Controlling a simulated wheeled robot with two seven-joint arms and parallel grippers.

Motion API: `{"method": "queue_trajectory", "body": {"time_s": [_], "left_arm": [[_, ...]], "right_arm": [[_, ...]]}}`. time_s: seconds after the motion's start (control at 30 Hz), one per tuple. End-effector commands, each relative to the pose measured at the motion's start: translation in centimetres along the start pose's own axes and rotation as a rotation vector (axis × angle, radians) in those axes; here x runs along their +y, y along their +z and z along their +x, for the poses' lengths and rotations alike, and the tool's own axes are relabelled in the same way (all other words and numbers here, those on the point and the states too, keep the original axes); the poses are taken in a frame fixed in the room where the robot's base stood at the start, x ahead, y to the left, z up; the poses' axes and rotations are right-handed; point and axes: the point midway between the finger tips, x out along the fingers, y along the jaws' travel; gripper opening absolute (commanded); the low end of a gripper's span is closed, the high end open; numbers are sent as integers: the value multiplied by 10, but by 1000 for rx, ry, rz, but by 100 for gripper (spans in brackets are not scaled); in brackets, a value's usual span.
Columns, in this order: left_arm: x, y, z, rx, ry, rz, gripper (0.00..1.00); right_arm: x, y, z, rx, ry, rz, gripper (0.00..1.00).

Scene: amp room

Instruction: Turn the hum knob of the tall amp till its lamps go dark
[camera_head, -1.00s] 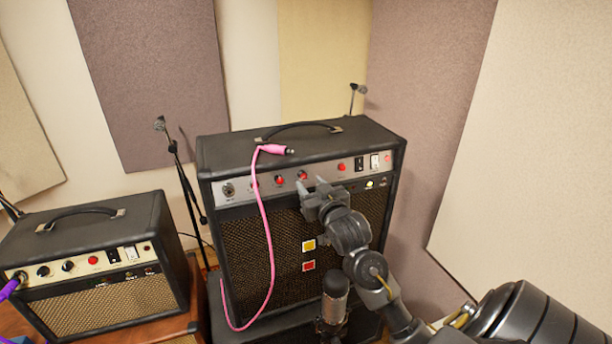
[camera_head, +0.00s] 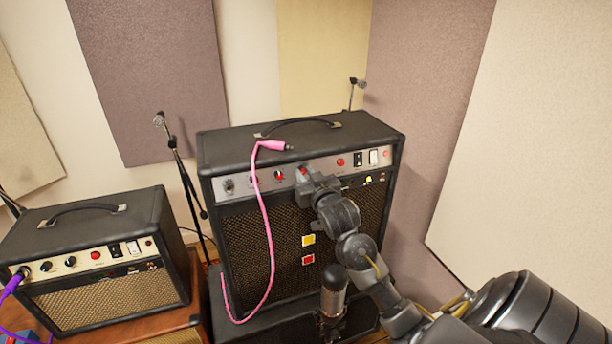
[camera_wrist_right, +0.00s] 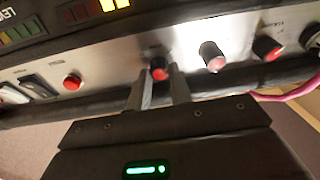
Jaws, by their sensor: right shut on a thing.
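The tall amp (camera_head: 212,200) stands in the middle of the head view, its control panel facing me. My right gripper (camera_head: 305,178) is at the panel, shut on a red-capped knob (camera_wrist_right: 158,72); in the right wrist view its fingers (camera_wrist_right: 160,88) sit on both sides of that knob. Its label is not readable. Two similar knobs (camera_wrist_right: 212,56) and (camera_wrist_right: 267,48) are beside it. The lamp row (camera_wrist_right: 110,5) below the panel has bright yellow segments; a yellow lamp also shows in the head view (camera_head: 368,179). My left gripper is out of view.
A pink cable (camera_head: 266,230) hangs over the amp's front, left of my gripper. A microphone (camera_head: 333,290) stands low in front. A red button (camera_head: 340,162) and switches (camera_head: 366,158) are right of the gripper. A smaller amp (camera_head: 110,275) stands at left.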

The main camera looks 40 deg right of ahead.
Motion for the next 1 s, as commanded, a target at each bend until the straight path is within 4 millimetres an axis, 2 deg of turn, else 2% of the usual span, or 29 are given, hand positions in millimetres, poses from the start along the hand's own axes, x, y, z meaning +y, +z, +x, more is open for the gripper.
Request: {"method": "queue_trajectory", "body": {"time_s": [0.07, 0.23, 0.4, 0.7, 0.73, 0.87, 1.0], "left_arm": [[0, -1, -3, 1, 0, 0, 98], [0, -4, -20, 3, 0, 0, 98], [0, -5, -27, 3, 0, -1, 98], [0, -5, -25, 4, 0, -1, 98], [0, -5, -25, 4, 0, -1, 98], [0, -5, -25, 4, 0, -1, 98], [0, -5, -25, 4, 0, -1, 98]], "right_arm": [[0, -1, 0, 0, 4, 23, 0], [-2, -4, 0, 2, 43, 214, 0], [-2, -2, 0, 10, 74, 362, 0], [-2, 0, 0, 12, 77, 378, 0], [-2, 0, 0, 12, 77, 377, 24], [-2, 0, 0, 12, 77, 377, 41], [-2, 0, 0, 12, 77, 376, 43]]}}
